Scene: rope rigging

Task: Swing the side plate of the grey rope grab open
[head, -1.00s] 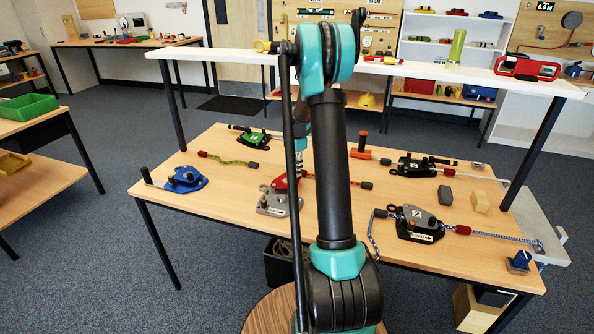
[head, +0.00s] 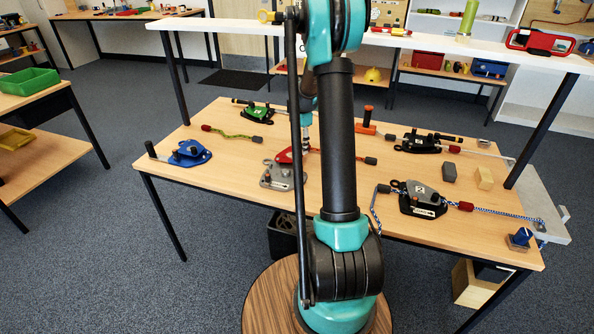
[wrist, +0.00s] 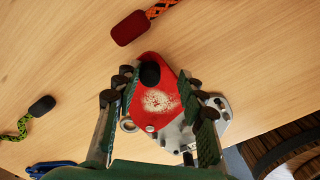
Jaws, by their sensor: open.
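A rope grab with a grey metal body (head: 284,178) and a red side plate (head: 285,156) lies on the table left of my arm. In the wrist view the red plate (wrist: 160,100) has a worn pale patch and a black knob. The grey body (wrist: 215,112) shows beyond the plate at lower right. My gripper (wrist: 158,88) is open, one finger on each side of the plate; I cannot tell whether either finger touches it. In the head view my arm hides part of the grab. A dark grey device marked 2 (head: 420,198) lies right of my arm.
A blue device (head: 190,153), a green device (head: 252,111) and a black device (head: 420,143) lie around the table (head: 215,196). A white shelf (head: 445,46) spans above its back. Bare wood lies at front left.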

